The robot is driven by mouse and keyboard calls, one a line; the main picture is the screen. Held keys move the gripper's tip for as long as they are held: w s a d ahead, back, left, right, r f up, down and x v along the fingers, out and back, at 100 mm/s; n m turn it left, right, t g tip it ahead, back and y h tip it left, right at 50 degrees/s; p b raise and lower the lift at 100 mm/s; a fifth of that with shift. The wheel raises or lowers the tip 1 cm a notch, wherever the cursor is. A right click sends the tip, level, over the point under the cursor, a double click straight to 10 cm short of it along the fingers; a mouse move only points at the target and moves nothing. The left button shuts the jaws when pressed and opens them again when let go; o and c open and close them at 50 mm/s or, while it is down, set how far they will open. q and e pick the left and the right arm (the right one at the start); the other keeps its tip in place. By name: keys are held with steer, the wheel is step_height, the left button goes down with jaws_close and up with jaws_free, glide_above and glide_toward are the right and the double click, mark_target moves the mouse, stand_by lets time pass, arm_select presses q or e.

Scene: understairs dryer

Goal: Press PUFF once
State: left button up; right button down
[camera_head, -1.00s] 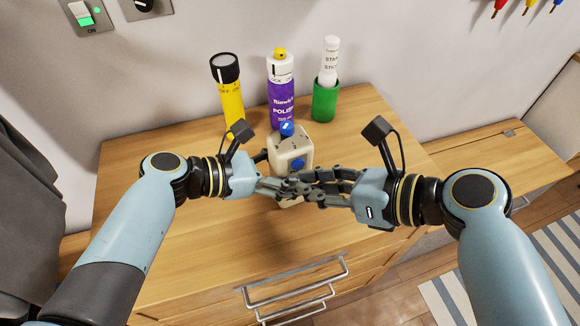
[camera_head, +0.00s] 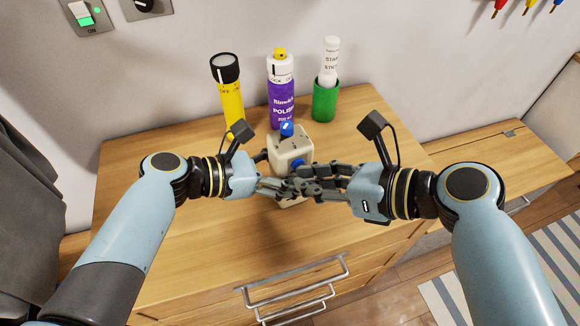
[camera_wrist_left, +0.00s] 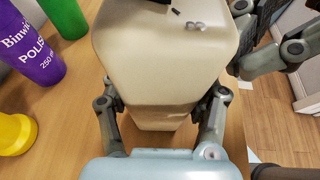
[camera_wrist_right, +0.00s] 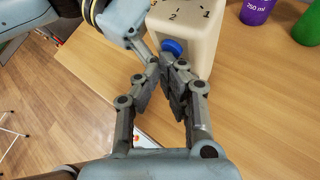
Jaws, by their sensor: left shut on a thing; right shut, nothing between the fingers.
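A cream box-shaped device (camera_head: 290,145) stands on the wooden cabinet top, with a blue knob (camera_head: 287,129) on top and a blue button (camera_wrist_right: 172,47) on its front. A dial with numbers shows above the button in the right wrist view. No PUFF label is readable. My left gripper (camera_head: 270,178) is shut on the device, its fingers along two sides, as the left wrist view (camera_wrist_left: 163,105) also shows. My right gripper (camera_head: 302,182) is shut and empty, its fingertips (camera_wrist_right: 167,64) right at the button. I cannot tell whether they touch it.
The cabinet top (camera_head: 180,225) is clear at the front left. Drawer handles (camera_head: 295,281) stick out in front.

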stand_by(0.3)
steer(key=shift+s+d, duration=0.2)
steer(key=shift+s, duration=0.25)
steer(key=s, duration=0.1)
steer(key=s+d, duration=0.1)
steer(key=s, duration=0.1)
steer(key=s+d, duration=0.1)
steer(key=s, duration=0.1)
steer(key=shift+s+d, duration=0.15)
steer(key=shift+s, duration=0.1)
stand_by(0.6)
arm_select(q)
steer(key=o, duration=1.5)
steer(key=shift+c, duration=0.2)
steer(key=shift+a, duration=0.1)
